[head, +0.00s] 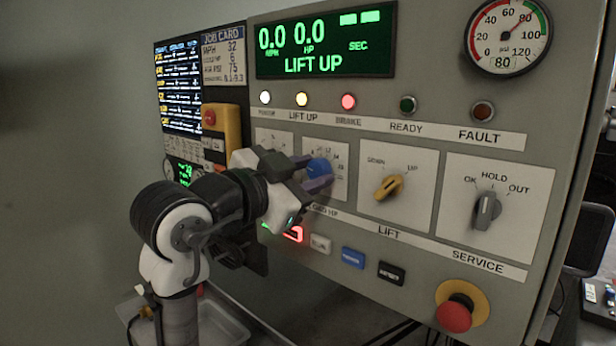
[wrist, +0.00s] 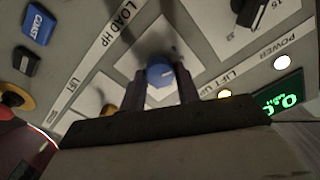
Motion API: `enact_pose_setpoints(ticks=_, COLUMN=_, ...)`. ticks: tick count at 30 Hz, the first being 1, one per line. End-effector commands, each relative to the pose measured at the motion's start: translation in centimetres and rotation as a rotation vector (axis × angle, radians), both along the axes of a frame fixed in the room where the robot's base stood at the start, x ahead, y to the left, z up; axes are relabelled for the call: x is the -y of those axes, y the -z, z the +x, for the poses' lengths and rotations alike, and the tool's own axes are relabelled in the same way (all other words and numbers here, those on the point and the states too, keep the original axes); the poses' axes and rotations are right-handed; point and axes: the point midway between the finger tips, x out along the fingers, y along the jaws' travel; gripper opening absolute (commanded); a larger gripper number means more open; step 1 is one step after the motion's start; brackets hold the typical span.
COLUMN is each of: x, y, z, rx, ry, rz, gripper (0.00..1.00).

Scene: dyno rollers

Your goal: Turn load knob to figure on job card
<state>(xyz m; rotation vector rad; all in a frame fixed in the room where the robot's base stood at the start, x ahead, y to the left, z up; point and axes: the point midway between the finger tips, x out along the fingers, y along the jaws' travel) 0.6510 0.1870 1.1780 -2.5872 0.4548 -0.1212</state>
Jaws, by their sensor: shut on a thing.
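The load knob (head: 318,168) is a round blue knob on a white dial plate on the panel. It also shows in the wrist view (wrist: 160,74), with a short white pointer line, beside the upside-down label LOAD HP. My gripper (head: 314,173) is shut on the knob, one dark finger on each side, as the wrist view (wrist: 160,88) also shows. The fingers and arm cover part of the dial. Its small figures are too blurred to read surely. The job card (head: 224,58) at upper left shows 32 beside MPH, then 6 and 75 below.
The green display (head: 326,40) reads 0.0, 0.0 and LIFT UP. A yellow lift knob (head: 388,187) and a grey service knob (head: 487,210) stand to the right. Buttons (head: 353,257) lie below, with a red emergency stop (head: 454,316) at lower right.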

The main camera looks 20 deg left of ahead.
Motion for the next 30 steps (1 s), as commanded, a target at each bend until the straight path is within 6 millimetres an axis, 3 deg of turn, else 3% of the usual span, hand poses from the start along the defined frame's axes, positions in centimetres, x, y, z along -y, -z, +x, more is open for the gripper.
enact_pose_setpoints(ticks=11, x=0.0, y=0.0, z=0.0, rx=0.001, ry=0.000, rz=0.004, gripper=0.09)
enact_pose_setpoints(ticks=12, x=0.0, y=0.0, z=0.0, rx=0.001, ry=0.000, rz=0.004, gripper=0.37)
enact_pose_setpoints(ticks=16, x=0.0, y=0.0, z=0.0, rx=0.001, ry=0.000, rz=0.004, gripper=0.53)
enact_pose_setpoints(ticks=25, x=-0.1, y=0.0, z=-0.1, rx=0.001, ry=0.000, rz=0.004, gripper=0.53)
enact_pose_setpoints(ticks=30, x=-0.7, y=0.1, z=-1.8, rx=0.004, ry=-0.002, rz=0.003, gripper=0.53)
